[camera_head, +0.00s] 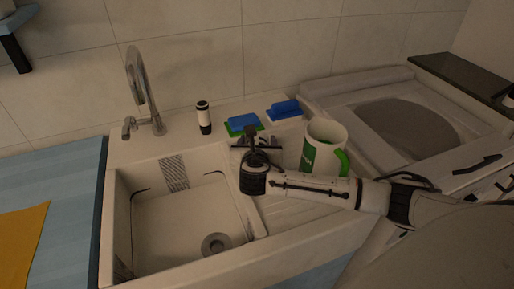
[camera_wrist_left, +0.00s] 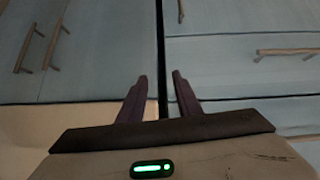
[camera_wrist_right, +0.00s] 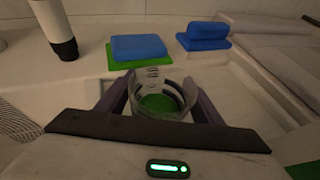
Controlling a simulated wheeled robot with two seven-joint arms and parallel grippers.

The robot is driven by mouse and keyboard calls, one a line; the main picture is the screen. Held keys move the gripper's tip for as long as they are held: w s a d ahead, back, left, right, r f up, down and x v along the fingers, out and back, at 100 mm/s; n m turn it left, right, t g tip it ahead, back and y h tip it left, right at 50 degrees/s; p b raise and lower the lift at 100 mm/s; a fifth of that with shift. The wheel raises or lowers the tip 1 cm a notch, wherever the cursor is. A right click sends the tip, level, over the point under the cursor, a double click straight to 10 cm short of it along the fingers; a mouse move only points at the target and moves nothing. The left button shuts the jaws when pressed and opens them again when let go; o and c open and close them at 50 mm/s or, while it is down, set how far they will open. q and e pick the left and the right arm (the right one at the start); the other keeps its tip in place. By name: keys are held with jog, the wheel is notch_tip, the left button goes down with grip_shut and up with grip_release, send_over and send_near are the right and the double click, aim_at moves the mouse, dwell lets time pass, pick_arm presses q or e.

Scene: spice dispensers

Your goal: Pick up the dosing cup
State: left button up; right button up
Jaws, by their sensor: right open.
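The dosing cup (camera_wrist_right: 160,92) is a clear, see-through cup with dark marks and a green bottom, seen in the right wrist view. My right gripper (camera_wrist_right: 158,88) is open, with one finger on each side of the cup; whether either finger touches it I cannot tell. In the head view my right gripper (camera_head: 251,143) is over the counter behind the sink's right edge and hides the cup. My left gripper (camera_wrist_left: 158,78) is open and empty in front of blue cabinet fronts.
Behind the cup lie a blue-and-green sponge (camera_head: 242,124) and a blue sponge (camera_head: 284,109). A black-and-white bottle (camera_head: 203,117) stands left of them. A white mug (camera_head: 329,133) with a green handle stands close right of my gripper. The sink (camera_head: 180,215) is at front left.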

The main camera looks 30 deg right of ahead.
jog(key=c, duration=0.7)
jog(key=shift+c, duration=1)
jog(key=shift+r, duration=0.15)
